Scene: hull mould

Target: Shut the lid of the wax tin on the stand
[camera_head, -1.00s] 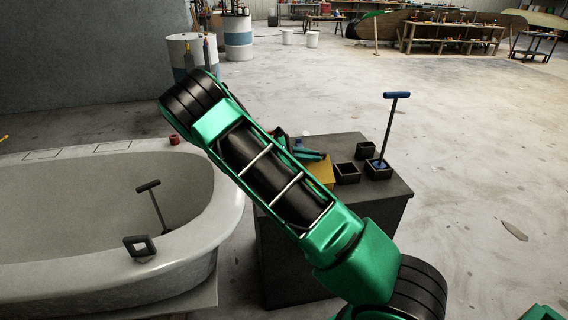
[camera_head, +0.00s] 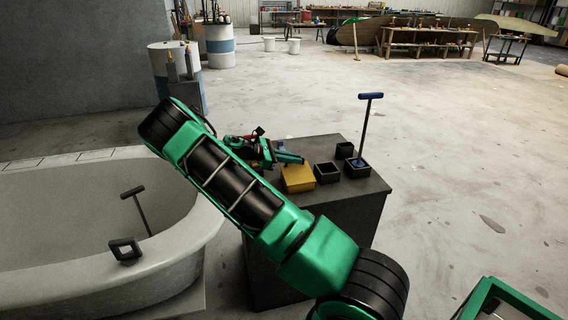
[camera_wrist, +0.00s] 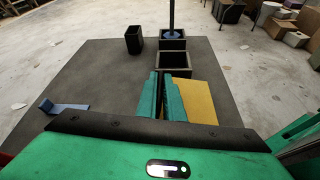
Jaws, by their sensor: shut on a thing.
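The wax tin (camera_head: 298,182) is a yellow box on the dark grey stand (camera_head: 350,200). In the wrist view its yellow surface (camera_wrist: 200,103) shows just right of the fingers. My gripper (camera_head: 283,158) has green fingers and reaches in at the tin's back edge. In the wrist view my gripper (camera_wrist: 163,97) is shut, with a thin yellowish strip between its fingers that seems to be part of the tin. The fingers and arm hide part of it, and I cannot tell how far the lid stands open.
Open dark boxes (camera_head: 328,173) stand right of the tin; one holds a blue-handled T-shaped tool (camera_head: 365,128). A small blue piece (camera_wrist: 65,107) lies on the stand. A pale tub-like hull mould (camera_head: 70,215) is at the left.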

